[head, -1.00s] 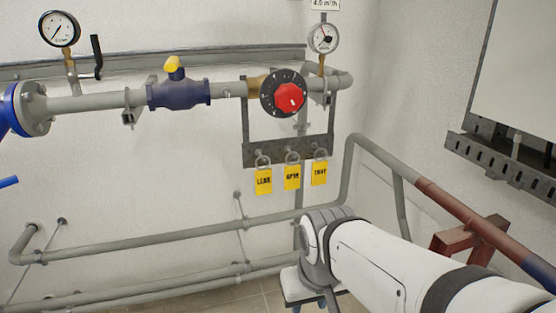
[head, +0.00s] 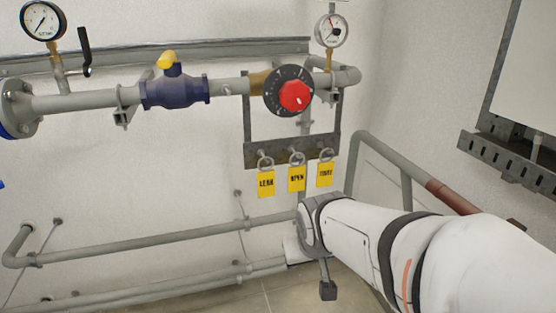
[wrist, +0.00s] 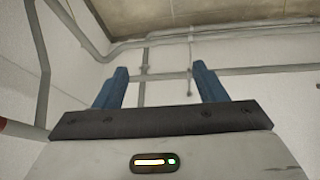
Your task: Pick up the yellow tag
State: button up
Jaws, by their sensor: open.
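Three yellow tags hang side by side by rings from a grey bracket (head: 293,151) on the wall in the head view. They are the left tag (head: 266,184), the middle tag (head: 297,179) and the right tag (head: 325,175). The left one seems to read LEAK and the middle one OPEN; the right one's lettering is unclear. My gripper (wrist: 157,76) shows in the wrist view with two blue fingers apart and nothing between them. No tag is in the wrist view. In the head view my arm's end is below the tags, and the fingers cannot be made out.
A valve with a red knob (head: 294,96) is above the tags. A blue valve with a yellow handle (head: 173,88) and a gauge (head: 331,31) are on the same pipe. A lower grey pipe (head: 150,239) runs along the wall. The wall left of the tags is bare.

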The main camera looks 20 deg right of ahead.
jog(key=shift+o, duration=0.6)
jog(key=w+d+t+h, duration=0.1)
jog(key=w+d+t, duration=0.3)
jog(key=w+d, duration=0.3)
jog(key=w, duration=0.4)
jog(key=shift+w+d+r+t, duration=0.25)
jog(key=shift+d+r+t, duration=0.1)
jog(key=shift+r+t, duration=0.05)
jog(key=n+t+y, duration=0.1)
jog(key=t+y, duration=0.2)
jog(key=t, duration=0.5)
send_near(326, 171)
jog(key=w, duration=0.3)
jog(key=w+p, duration=0.1)
jog(key=w, duration=0.2)
jog(key=w+p, duration=0.1)
jog(key=w, duration=0.3)
jog(key=shift+w+a+f, duration=0.1)
jog(key=shift+a, duration=0.1)
jog(key=shift+c, duration=0.2)
jog(key=c, duration=1)
